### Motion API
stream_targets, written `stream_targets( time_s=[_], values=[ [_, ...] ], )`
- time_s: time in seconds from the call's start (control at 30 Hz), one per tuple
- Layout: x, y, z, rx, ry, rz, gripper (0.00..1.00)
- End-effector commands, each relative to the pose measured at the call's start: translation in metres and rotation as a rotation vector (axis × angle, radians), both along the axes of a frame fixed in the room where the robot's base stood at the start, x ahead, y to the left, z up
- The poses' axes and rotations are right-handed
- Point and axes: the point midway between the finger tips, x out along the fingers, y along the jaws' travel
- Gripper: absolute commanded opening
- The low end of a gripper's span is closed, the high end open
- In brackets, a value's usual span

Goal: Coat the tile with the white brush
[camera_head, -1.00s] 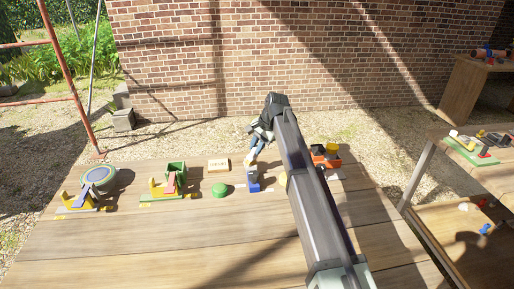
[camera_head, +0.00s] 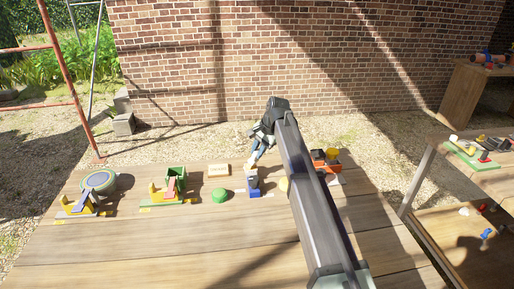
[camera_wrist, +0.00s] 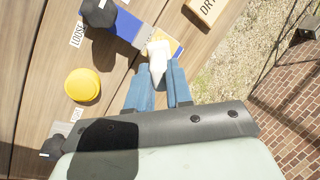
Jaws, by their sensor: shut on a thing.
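My gripper (camera_head: 254,158) is over the far middle of the wooden table. In the wrist view its blue fingers (camera_wrist: 160,80) are closed around a small white piece, which I take to be the white brush (camera_wrist: 158,50). Its lower part is hidden between the fingers. The white piece's tip is over or against the yellow-edged end of a blue block; I cannot tell if it touches. This blue block (camera_wrist: 125,25) has a black knob on it and also shows in the head view (camera_head: 253,184). I cannot identify the tile for certain.
A yellow round piece (camera_wrist: 82,85) is on the other side. A green dome (camera_head: 219,195), two yellow stands and a round grey-green dish (camera_head: 100,181) stand left. The table's front (camera_head: 150,255) is clear.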

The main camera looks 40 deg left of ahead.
Motion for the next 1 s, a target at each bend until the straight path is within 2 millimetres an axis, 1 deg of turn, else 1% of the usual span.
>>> stream_targets(
  time_s=[0.03,0.27,0.3,0.4,0.93,1.0],
  values=[
    [-0.005,-0.005,0.0,0.0,0.0,0.0,0.0],
    [-0.02,-0.02,0.0,0.0,0.0,0.0,0.0],
    [-0.013,-0.013,0.0,0.0,0.0,0.0,0.0],
    [-0.005,-0.005,0.001,0.0,0.0,0.0,0.0],
    [0.029,0.029,-0.002,0.0,0.0,0.0,0.0],
    [0.029,0.029,0.002,0.0,0.0,0.0,0.0]
  ],
)
